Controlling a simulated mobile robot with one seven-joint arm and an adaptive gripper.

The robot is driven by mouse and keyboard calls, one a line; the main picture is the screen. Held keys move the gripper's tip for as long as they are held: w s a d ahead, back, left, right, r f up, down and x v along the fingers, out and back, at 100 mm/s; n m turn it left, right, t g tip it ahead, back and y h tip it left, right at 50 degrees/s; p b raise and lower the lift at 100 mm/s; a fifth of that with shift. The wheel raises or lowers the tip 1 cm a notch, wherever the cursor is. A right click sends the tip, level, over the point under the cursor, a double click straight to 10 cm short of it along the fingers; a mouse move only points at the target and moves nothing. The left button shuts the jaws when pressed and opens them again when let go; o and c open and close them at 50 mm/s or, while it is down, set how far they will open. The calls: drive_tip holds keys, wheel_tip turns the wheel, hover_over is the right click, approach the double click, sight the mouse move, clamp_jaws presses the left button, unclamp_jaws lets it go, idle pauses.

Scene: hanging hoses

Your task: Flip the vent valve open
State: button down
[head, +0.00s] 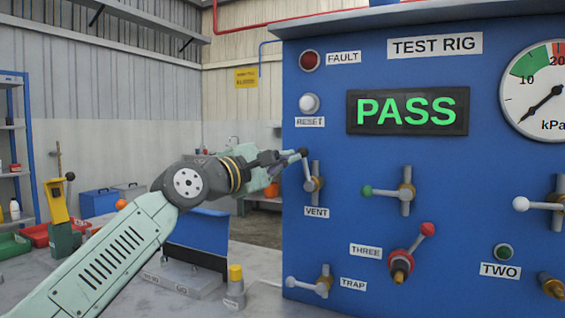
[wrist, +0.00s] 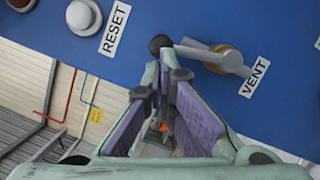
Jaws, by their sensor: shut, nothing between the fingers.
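The vent valve (head: 316,184) is on the blue test rig panel, above its VENT label (head: 317,212). Its lever has a black knob (head: 304,152) and points up and slightly left from the brass body. My gripper (head: 290,156) is shut and empty, its tips right at the knob from the left. In the wrist view the knob (wrist: 160,43) sits just beyond the fingertips (wrist: 165,76), and the valve body (wrist: 226,58) is to the right. I cannot tell whether the tips touch the knob.
The display (head: 407,109) reads PASS in green. The RESET button (head: 309,103) is above the vent valve. A green-knobbed valve (head: 390,191) is to the right, the red THREE lever (head: 410,252) lower right, and the TRAP valve (head: 311,283) below.

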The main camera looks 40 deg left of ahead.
drive_tip(key=shift+d+r+m, duration=0.2)
drive_tip(key=shift+d+m, duration=0.1)
drive_tip(key=shift+m, duration=0.3)
idle(0.6)
drive_tip(key=shift+f, duration=0.1)
idle(0.4)
